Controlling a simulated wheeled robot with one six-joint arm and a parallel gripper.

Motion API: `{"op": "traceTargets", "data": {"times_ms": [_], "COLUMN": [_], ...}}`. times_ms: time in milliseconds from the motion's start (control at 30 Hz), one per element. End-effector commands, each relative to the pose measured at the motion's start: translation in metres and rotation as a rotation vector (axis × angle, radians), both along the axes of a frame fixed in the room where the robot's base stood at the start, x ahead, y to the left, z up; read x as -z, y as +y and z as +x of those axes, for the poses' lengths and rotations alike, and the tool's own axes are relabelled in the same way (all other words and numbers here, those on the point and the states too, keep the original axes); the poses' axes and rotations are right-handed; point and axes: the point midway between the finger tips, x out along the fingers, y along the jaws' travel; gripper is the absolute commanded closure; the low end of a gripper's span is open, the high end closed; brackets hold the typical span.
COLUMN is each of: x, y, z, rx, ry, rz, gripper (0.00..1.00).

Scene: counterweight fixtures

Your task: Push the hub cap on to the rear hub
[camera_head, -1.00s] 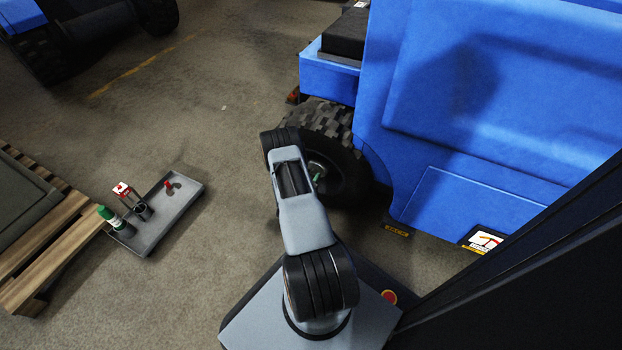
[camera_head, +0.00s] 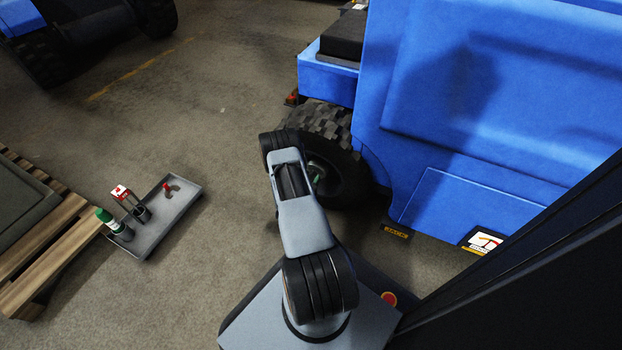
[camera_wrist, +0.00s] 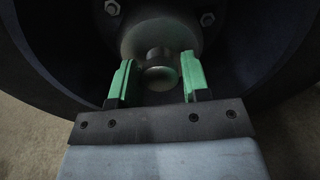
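The rear hub (camera_wrist: 195,35) is a dark round face with bolts, set inside the wheel, in the wrist view. A short round metal piece (camera_wrist: 161,76), which looks like the hub cap, is at its middle. I cannot tell how far on it sits. My gripper (camera_wrist: 158,88) has green fingers, one on each side of this piece, with a visible gap on both sides. It is open and holds nothing. In the head view my arm covers part of the wheel (camera_head: 335,125), and a bit of green finger shows at the hub.
The blue vehicle body (camera_head: 490,130) stands close above and right of the wheel. A grey tray (camera_head: 160,232) on the floor holds a green-topped bottle (camera_head: 113,223), a red piece (camera_head: 167,189) and other small items. A wooden pallet (camera_head: 50,250) is at left. Floor between is clear.

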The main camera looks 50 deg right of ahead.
Motion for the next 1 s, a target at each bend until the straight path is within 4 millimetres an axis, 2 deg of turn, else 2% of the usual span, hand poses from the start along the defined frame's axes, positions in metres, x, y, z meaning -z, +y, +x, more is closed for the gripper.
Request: {"op": "traceTargets", "data": {"times_ms": [33, 233, 467, 567, 667, 1000], "x": [0.000, 0.000, 0.000, 0.000, -0.002, -0.003], "y": [0.000, 0.000, 0.001, 0.008, 0.021, 0.089], "z": [0.000, 0.000, 0.000, -0.001, -0.004, -0.019], "rx": [0.000, 0.000, 0.000, -0.002, -0.004, -0.006], "ry": [0.000, 0.000, 0.001, 0.002, 0.004, 0.003], "rz": [0.000, 0.001, 0.002, 0.003, 0.003, 0.001], "gripper": [0.52, 0.35, 0.35, 0.35, 0.35, 0.35]}}
